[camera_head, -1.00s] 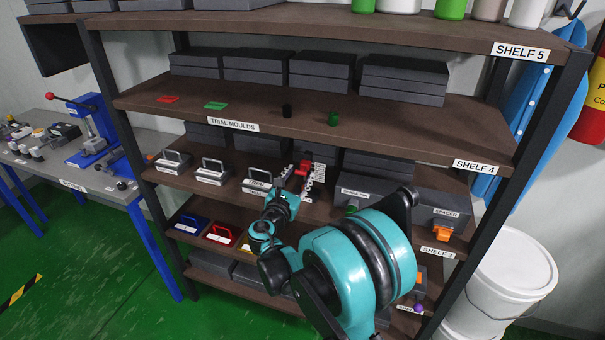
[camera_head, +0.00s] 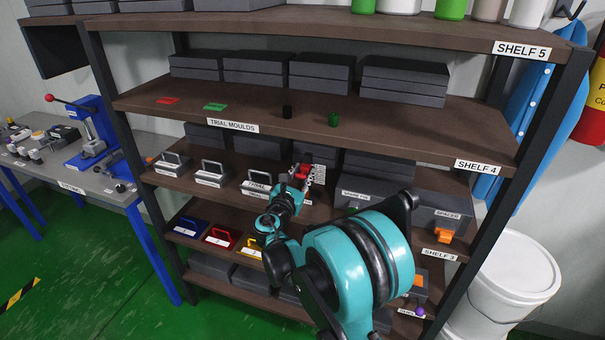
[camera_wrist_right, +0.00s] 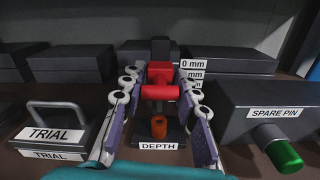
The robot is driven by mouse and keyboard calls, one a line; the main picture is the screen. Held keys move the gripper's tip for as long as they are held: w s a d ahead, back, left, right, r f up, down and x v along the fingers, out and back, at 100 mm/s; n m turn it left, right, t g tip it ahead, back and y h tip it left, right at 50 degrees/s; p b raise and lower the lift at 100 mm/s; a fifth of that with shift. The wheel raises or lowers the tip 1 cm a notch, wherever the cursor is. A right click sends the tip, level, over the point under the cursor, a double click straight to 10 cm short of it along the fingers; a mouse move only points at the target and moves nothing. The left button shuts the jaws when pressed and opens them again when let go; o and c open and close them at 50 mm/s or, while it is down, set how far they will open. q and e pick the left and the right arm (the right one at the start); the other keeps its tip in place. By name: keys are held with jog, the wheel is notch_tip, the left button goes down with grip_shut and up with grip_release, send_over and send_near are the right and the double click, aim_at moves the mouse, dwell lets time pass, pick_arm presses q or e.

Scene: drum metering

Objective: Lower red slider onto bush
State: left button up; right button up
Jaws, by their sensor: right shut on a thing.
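The red slider (camera_wrist_right: 160,76) is in the middle of the right wrist view, in front of a dark upright of the depth gauge. My right gripper (camera_wrist_right: 161,88) is shut on it, with one finger on each side. The orange bush (camera_wrist_right: 159,127) stands upright below and nearer the camera, above the DEPTH label (camera_wrist_right: 158,146). A gap shows between slider and bush in this view; their exact alignment is unclear. In the head view the red slider (camera_head: 303,171) shows just beyond my right gripper (camera_head: 297,183), and the bush cannot be made out. My left gripper is not in view.
A TRIAL mould (camera_wrist_right: 55,128) with a handle is at left, and the SPARE PIN block (camera_wrist_right: 262,112) with a green pin is close at right. The shelf above (camera_head: 390,135) overhangs the gauge.

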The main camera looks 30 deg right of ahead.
notch_tip(320, 180, down, 2)
jog(key=shift+f+b, duration=0.25)
jog(key=shift+b, duration=0.4)
jog(key=shift+r, duration=0.1)
jog(key=o, duration=0.8)
jog(key=v, duration=1.2)
